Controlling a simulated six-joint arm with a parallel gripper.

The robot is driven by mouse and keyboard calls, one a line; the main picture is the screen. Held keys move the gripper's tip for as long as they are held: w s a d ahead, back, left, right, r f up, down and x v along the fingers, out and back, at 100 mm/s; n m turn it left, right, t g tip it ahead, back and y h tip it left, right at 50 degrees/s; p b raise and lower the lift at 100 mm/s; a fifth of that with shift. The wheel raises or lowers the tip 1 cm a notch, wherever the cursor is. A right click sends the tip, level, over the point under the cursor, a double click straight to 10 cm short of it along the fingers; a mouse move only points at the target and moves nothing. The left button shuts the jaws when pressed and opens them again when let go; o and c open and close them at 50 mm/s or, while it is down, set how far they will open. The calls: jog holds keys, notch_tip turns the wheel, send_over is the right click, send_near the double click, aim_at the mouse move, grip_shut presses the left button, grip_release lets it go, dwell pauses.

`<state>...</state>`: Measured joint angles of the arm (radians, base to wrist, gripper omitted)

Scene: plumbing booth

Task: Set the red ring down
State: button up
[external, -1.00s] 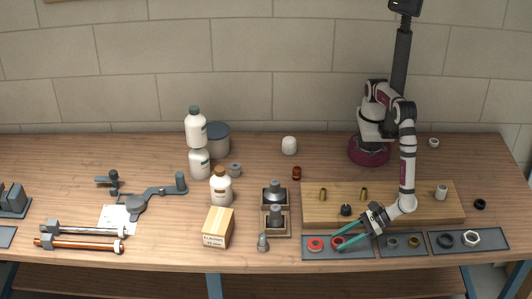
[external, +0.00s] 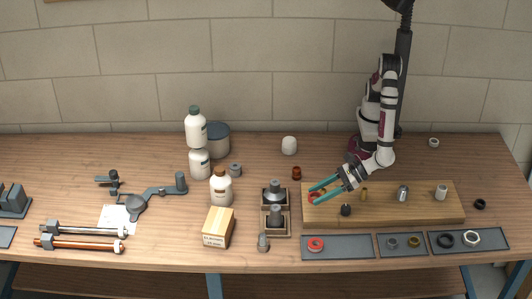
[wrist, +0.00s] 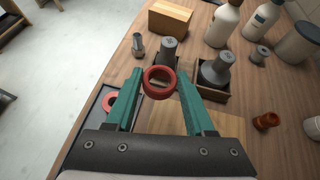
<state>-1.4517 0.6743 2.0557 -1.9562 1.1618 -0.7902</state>
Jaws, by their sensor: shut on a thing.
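My gripper (external: 314,190) is shut on a red ring (wrist: 159,82), which shows between the teal fingertips in the wrist view. Whether the held ring touches anything below is hard to tell.
Two dark stoppered fittings (external: 275,215) in wooden holders stand just left of the board. A cardboard box (external: 218,227) and white bottles (external: 221,187) are farther left. On the board stand a brass fitting (external: 364,194), a silver fitting (external: 403,193) and a dark one (external: 346,210).

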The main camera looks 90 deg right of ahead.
jog(key=w+d+r+m+h, duration=0.4)
jog(key=w+d, duration=0.5)
jog(key=w, duration=0.2)
jog(key=m+g+h, duration=0.5)
jog(key=m+h, duration=0.4)
jog(key=m, duration=0.1)
send_over(250, 153)
jog(key=shift+n, duration=0.3)
notch_tip(250, 153, down, 16)
jog(key=shift+f, duration=0.2)
jog(key=shift+f, duration=0.1)
jog(key=o, duration=1.3)
